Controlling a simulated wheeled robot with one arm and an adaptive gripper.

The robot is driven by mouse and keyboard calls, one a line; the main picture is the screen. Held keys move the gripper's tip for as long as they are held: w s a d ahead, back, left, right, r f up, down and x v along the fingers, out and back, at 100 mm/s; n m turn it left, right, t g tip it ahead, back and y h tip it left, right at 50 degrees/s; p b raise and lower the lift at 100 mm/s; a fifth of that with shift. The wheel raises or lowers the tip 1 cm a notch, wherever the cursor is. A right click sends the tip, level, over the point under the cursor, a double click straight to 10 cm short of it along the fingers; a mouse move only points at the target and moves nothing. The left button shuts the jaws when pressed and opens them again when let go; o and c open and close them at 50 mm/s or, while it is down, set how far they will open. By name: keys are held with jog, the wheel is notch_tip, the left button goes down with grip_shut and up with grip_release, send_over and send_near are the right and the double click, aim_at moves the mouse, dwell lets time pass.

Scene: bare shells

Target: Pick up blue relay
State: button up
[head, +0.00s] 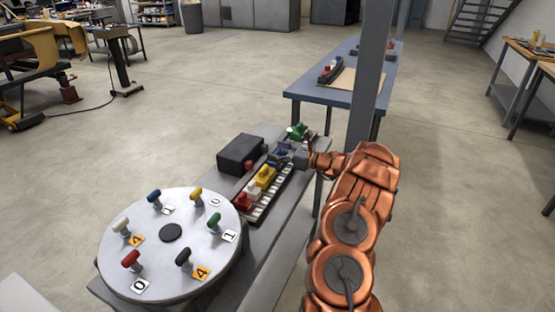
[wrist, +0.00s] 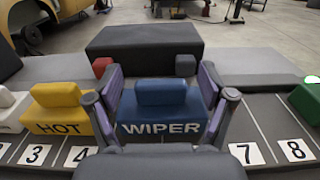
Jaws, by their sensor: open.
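The blue relay (wrist: 161,123), lettered WIPER with a raised block on top, sits in the rack in the wrist view. My gripper (wrist: 160,98) is open, with one purple-grey finger on each side of the relay. I cannot tell whether the fingers touch it. The slot number in front of the relay is hidden by my gripper. In the head view, my gripper (head: 291,153) is at the far part of the rack and mostly covers the blue relay.
A yellow HOT relay (wrist: 58,113) stands left of the blue one, a green relay (wrist: 307,103) farther right. Slots 7 and 8 between look empty. A black box (wrist: 144,42) stands behind. A round table (head: 170,270) with coloured knobs is nearer in the head view.

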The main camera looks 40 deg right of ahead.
jog(key=c, duration=1.3)
jog(key=shift+c, duration=0.2)
jog(key=shift+r, duration=0.15)
